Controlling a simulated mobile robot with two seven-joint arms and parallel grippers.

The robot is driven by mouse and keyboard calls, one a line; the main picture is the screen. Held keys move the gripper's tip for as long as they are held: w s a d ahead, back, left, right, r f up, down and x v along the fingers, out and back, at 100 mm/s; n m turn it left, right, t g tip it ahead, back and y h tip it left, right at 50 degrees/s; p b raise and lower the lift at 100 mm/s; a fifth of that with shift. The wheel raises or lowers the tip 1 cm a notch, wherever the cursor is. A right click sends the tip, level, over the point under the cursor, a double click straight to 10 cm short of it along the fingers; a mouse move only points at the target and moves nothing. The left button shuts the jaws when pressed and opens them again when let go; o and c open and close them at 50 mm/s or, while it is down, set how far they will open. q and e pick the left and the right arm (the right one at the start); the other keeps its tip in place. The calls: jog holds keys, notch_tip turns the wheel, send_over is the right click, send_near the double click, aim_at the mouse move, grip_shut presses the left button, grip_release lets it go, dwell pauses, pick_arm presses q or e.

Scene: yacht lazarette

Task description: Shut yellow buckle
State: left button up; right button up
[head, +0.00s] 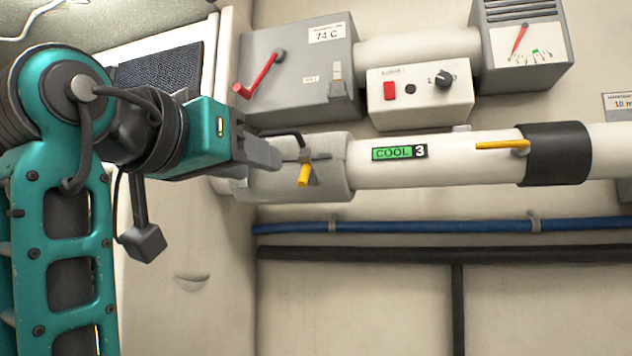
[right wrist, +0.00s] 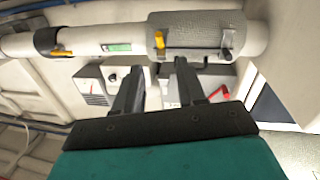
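The yellow buckle (head: 304,174) sits on a grey padded jacket (head: 335,170) around the white pipe. Its yellow lever hangs down, standing out from its dark fittings, with a dark bent rod above it. In the right wrist view, the yellow buckle (right wrist: 159,40) is near the jacket's left edge. My right gripper (head: 262,153) is just left of the buckle, apart from it in the picture. In the right wrist view, the right gripper's fingers (right wrist: 159,66) are spread with nothing between them. The jacket's left part is hidden behind the gripper. My left gripper is out of view.
A second yellow lever (head: 498,144) lies along the pipe beside a black sleeve (head: 556,153). A grey box with a red lever (head: 262,74) and a white switch box (head: 420,93) are above the pipe. A blue hose (head: 430,225) runs below. A dark fitting (right wrist: 226,45) is at the jacket's other end.

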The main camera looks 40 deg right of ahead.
aim_at(301, 176)
jog(key=x, duration=1.3)
grip_shut()
